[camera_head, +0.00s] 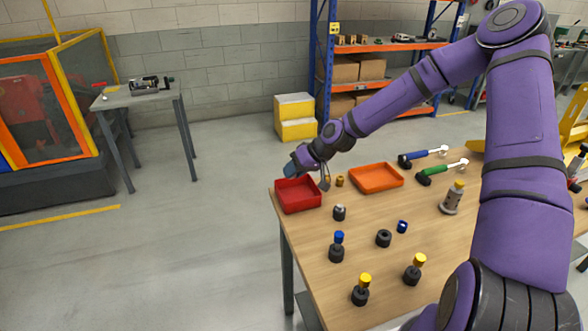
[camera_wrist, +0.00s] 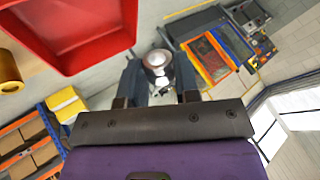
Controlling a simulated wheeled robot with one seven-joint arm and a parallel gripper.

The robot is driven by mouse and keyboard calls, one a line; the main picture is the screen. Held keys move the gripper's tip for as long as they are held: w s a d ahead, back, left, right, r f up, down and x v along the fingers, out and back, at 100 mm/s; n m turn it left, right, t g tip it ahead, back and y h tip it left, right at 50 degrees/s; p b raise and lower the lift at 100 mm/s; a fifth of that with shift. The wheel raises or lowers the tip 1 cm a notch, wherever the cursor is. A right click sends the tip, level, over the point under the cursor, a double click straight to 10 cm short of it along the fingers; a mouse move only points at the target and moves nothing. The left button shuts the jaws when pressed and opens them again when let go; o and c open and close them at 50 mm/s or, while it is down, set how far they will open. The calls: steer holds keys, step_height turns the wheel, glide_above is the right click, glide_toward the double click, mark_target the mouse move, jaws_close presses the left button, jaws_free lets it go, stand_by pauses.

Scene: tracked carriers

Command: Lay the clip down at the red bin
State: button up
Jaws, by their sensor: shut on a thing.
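The red bin (camera_head: 301,207) sits empty at the table's left far corner; its red wall fills the upper left of the wrist view (camera_wrist: 103,56). My gripper (camera_head: 308,174) is low at the bin's far side, and its two dark fingers show in the wrist view (camera_wrist: 158,78). They are shut on a small silvery round piece (camera_wrist: 158,60), which I take to be the clip. In the head view the held piece is too small and hidden to make out. I cannot tell whether it touches the table.
An orange tray (camera_head: 376,179) and a small brass piece (camera_head: 339,181) stand right of the bin. Two hammers (camera_head: 440,170) lie beyond. Several capped black pieces (camera_head: 337,248) stand nearer. The table's left edge runs close by the bin.

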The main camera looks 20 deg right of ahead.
steer(key=shift+f, duration=4.25)
steer(key=o, duration=1)
steer(key=shift+c, duration=0.2)
steer(key=v, duration=1)
steer(key=shift+d+r, duration=0.2)
steer(key=shift+r, duration=0.1)
steer(key=shift+s, duration=0.1)
